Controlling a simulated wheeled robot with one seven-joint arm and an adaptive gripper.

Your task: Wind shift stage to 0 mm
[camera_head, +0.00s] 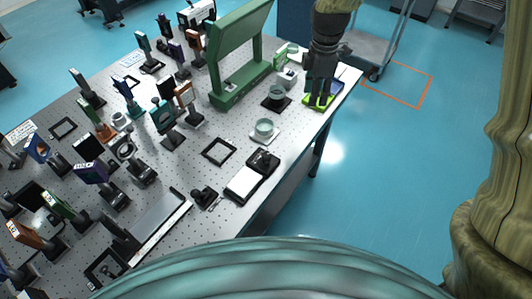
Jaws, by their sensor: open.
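My gripper (319,102) points down at the table's far right corner, its two dark fingers apart. It is over or in front of a low bright-green and dark-blue device (337,89), which it partly hides. I cannot tell whether the fingers touch it. No label marks the shift stage, and no scale or reading is legible, so I cannot tell for sure which device it is. Beside the gripper, to its left, stands a small light block (287,78) with a green bracket (286,52) behind it.
The perforated table (215,185) carries many mounted optics on its left half. A tall green frame (240,60) stands left of the gripper. A grey cart (370,50) stands beyond the table.

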